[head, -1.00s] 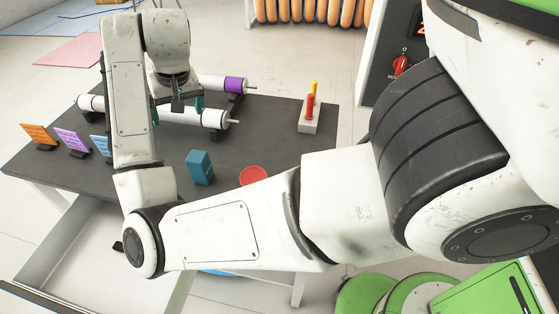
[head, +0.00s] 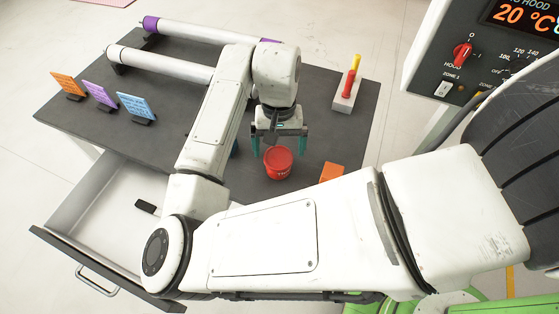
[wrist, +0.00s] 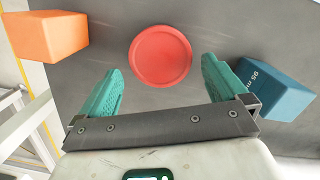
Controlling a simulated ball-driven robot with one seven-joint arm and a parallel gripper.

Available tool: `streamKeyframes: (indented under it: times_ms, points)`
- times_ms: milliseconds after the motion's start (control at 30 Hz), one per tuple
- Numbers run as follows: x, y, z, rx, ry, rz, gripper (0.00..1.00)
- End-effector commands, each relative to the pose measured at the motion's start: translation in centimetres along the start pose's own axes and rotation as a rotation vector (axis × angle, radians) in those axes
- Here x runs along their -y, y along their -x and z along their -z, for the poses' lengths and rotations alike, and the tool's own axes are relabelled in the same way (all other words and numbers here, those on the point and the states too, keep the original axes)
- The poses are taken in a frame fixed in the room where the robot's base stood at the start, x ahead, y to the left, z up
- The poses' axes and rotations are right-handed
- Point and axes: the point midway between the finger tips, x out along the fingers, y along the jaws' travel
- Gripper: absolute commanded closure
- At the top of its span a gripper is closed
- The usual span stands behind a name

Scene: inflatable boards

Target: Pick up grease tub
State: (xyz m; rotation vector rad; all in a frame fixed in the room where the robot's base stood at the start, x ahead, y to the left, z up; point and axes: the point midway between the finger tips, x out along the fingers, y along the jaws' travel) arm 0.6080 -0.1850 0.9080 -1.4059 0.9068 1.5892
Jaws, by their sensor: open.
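The grease tub looks like a short, round red tub (head: 278,163) with a lighter red lid, upright on the dark tabletop. In the wrist view its round lid (wrist: 161,56) shows from above, just beyond and between my fingertips. My gripper (head: 279,147) has two teal fingers, spread wide, with nothing between them. It hangs just above and behind the tub in the head view. In the wrist view the fingers (wrist: 161,72) sit either side of the lid's near edge; I cannot tell whether they touch it.
An orange block (wrist: 46,36) is left of the tub and a blue block (wrist: 273,90) right of it in the wrist view. Rollers (head: 160,63), small signs (head: 101,96) and a peg stand (head: 347,92) share the table (head: 75,125). An open drawer (head: 95,200) juts out in front.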

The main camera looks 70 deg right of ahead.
Motion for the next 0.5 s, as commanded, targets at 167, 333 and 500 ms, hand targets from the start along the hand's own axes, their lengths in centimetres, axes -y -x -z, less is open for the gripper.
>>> streamKeyframes:
  times_ms: [167,333,500]
  points:
    - [0.1,-1.3,-0.4,0.001,0.002,0.000,0.01]
    - [0.2,-3.8,-0.9,0.002,0.002,0.000,0.01]
    - [0.2,-5.3,-0.9,0.001,0.001,0.000,0.01]
